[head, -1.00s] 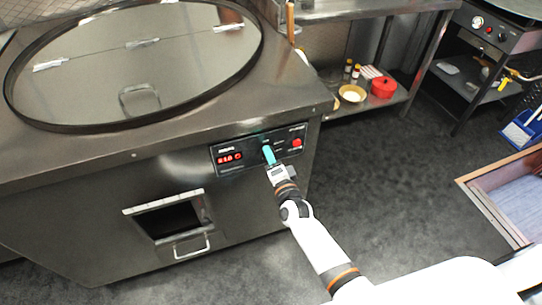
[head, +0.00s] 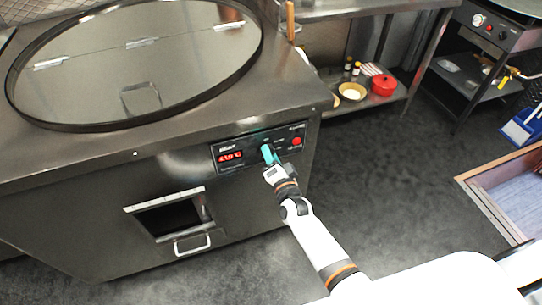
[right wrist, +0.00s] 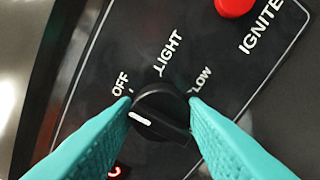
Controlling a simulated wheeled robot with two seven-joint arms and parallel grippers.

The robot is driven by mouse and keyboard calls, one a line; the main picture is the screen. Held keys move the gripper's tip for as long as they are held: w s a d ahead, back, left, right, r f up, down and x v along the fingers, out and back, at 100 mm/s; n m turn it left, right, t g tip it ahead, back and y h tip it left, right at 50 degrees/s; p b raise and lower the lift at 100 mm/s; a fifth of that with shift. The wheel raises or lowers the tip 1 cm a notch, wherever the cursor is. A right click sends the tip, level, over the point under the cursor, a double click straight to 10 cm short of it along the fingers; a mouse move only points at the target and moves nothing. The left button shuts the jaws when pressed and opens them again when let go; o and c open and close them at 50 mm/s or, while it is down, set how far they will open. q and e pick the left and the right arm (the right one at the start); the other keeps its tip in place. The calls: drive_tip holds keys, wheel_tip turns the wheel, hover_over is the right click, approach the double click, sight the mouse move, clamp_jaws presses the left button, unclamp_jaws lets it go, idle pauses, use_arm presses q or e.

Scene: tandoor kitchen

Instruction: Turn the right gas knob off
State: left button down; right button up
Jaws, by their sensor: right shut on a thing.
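The black gas knob (right wrist: 165,108) sits on the dark control panel (right wrist: 75,95), with OFF, LIGHT and LOW printed around it in the right wrist view. Its white pointer line faces left, a little below the OFF label. My right gripper (right wrist: 160,102) is shut on the knob, with one teal finger on each side. In the head view my right gripper (head: 268,156) reaches the panel on the front of the steel tandoor and hides most of the knob. My left gripper is not in view.
A red ignite button (head: 297,142) is right of the knob, and a red digital display (head: 231,156) is left of it. A hatch (head: 172,215) opens below. A shelf with a red pot (head: 383,85) stands behind at right.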

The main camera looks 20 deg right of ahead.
drive_tip(key=o, duration=1)
drive_tip(key=shift+c, duration=0.2)
drive_tip(key=s, duration=1.2)
drive_tip(key=shift+d, duration=0.2)
drive_tip(key=shift+f, duration=0.1)
